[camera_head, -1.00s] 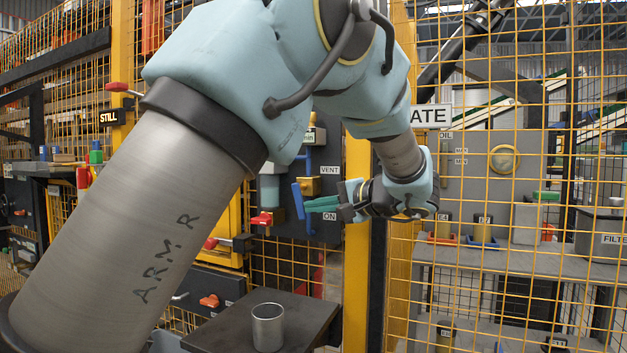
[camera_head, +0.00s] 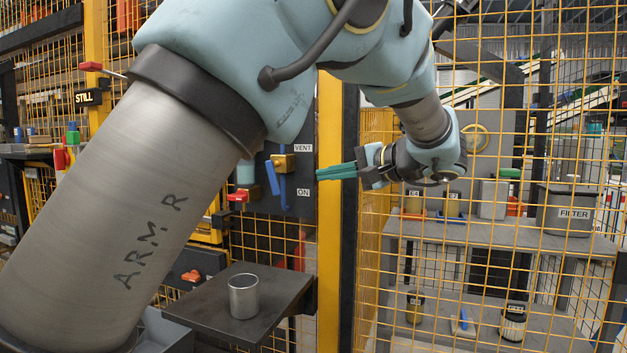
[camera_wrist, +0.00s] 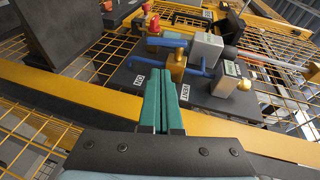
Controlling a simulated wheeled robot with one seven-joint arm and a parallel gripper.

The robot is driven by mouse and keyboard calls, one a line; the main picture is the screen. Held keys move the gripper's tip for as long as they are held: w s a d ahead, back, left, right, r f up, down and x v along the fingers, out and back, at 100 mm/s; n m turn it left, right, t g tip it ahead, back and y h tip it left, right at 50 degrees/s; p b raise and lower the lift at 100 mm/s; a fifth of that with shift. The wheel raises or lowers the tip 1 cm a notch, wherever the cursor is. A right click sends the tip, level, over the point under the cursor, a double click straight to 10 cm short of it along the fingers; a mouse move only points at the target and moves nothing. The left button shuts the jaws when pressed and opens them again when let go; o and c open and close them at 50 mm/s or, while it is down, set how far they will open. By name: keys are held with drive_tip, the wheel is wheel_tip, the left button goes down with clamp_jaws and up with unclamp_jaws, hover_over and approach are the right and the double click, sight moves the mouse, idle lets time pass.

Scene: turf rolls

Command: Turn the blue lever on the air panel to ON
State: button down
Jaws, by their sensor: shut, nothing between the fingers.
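The air panel (camera_head: 296,207) is dark, with a VENT label above an ON label at its right edge. The blue lever (camera_head: 272,177) sits in front of a brass valve and points downward, its lower end level with the ON label. In the wrist view the lever (camera_wrist: 166,42) lies roughly parallel to the blue pipe, its free end towards the ON side. My gripper (camera_head: 320,174) has green fingers, shut and empty, to the right of the lever and apart from it. In the wrist view my gripper (camera_wrist: 158,76) points at the panel's edge between the ON and VENT labels.
A yellow post (camera_head: 330,230) stands just right of the panel. A metal cup (camera_head: 244,297) stands on a dark shelf (camera_head: 200,312) below. Yellow mesh fencing and a grey bench (camera_head: 480,232) fill the right. A red handle (camera_head: 238,197) is left of the lever.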

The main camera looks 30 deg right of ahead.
drive_tip(key=shift+v, duration=1.55)
